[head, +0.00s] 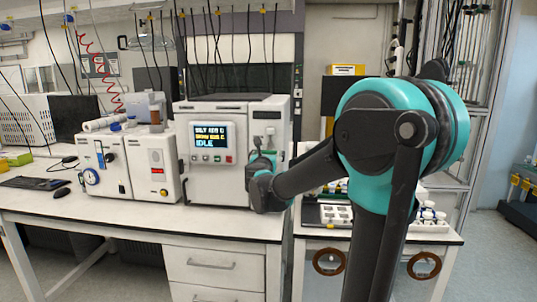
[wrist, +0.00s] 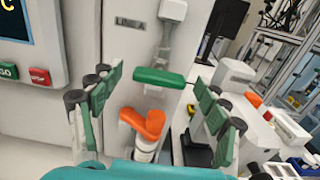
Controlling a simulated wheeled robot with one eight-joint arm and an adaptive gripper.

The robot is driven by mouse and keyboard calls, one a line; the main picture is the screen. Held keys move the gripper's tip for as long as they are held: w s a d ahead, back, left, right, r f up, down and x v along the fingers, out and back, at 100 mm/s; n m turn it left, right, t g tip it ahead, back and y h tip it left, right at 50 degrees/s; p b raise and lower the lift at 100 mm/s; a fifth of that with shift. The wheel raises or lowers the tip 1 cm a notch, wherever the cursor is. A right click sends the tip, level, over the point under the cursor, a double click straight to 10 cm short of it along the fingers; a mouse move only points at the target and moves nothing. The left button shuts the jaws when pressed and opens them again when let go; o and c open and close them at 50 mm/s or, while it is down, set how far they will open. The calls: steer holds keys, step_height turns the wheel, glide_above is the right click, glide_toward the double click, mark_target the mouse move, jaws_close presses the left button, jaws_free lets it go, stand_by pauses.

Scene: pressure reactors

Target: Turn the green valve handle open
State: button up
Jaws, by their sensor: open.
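The green valve handle (wrist: 160,77) shows in the wrist view as a flat bar lying nearly level on the front of the white reactor (head: 215,172). My gripper (wrist: 158,86) is open, with one finger to the left of the handle and one to the right. The handle appears between the fingertips, with visible gaps on both sides; its exact depth relative to them is hard to judge. In the head view my gripper (head: 262,163) is at the reactor's right front panel, and my arm hides the handle there.
An orange handle (wrist: 145,123) on a white fitting sits just below the green one, between my fingers. The reactor's screen (head: 210,136) reads IDLE. A smaller white device (head: 155,165) stands to its left. A side table (head: 440,238) with small containers is at right.

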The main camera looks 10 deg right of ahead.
steer(key=shift+w+d, duration=0.15)
steer(key=shift+w, duration=0.15)
steer(key=shift+c, duration=0.4)
steer(key=c, duration=1.1)
